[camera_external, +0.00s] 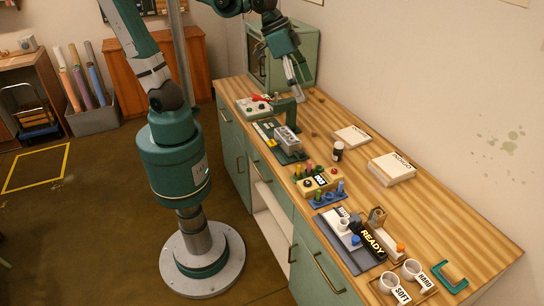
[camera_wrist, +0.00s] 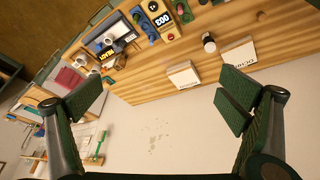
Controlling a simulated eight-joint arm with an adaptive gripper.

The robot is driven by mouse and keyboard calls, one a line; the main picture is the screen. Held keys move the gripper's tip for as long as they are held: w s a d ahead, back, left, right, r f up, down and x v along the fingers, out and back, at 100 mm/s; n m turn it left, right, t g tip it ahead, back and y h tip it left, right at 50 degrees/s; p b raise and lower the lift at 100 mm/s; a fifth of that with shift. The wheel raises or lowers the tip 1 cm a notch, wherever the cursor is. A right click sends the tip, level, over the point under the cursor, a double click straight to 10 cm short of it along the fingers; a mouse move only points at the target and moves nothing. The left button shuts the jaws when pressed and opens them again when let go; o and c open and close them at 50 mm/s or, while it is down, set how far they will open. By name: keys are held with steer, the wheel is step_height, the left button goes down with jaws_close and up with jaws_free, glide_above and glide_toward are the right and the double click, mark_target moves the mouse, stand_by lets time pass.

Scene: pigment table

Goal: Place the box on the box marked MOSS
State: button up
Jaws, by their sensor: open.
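Two flat white boxes lie on the wooden worktop near the wall. The thicker box (camera_external: 391,170) is nearer the front right in the external view; the thinner box (camera_external: 350,138) lies further back. Both carry dark lettering that is too small to read surely, so I cannot tell which is marked MOSS. The wrist view also shows the thicker box (camera_wrist: 183,76) and the thinner box (camera_wrist: 238,60). My gripper (camera_external: 297,78) is above the back of the worktop, apart from both boxes. In the wrist view my gripper (camera_wrist: 161,102) has its fingers wide apart with nothing between them.
A dark-capped jar (camera_external: 337,152) stands beside the thinner box. A 003 block (camera_external: 319,181), a READY tray (camera_external: 344,243), two cups (camera_external: 390,284) and a grey device (camera_external: 288,139) line the front side. A green cabinet (camera_external: 304,52) stands behind my gripper. Worktop right of the thicker box is clear.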

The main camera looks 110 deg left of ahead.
steer(key=s+d+f+m+t, duration=0.1)
steer(key=s+f, duration=0.1)
steer(key=s, duration=0.4)
steer(key=s+d+f+m+t, duration=0.1)
steer(key=s+d+f, duration=0.1)
steer(key=s, duration=0.5)
steer(key=shift+s+d+f, duration=0.2)
steer(key=shift+f, duration=0.25)
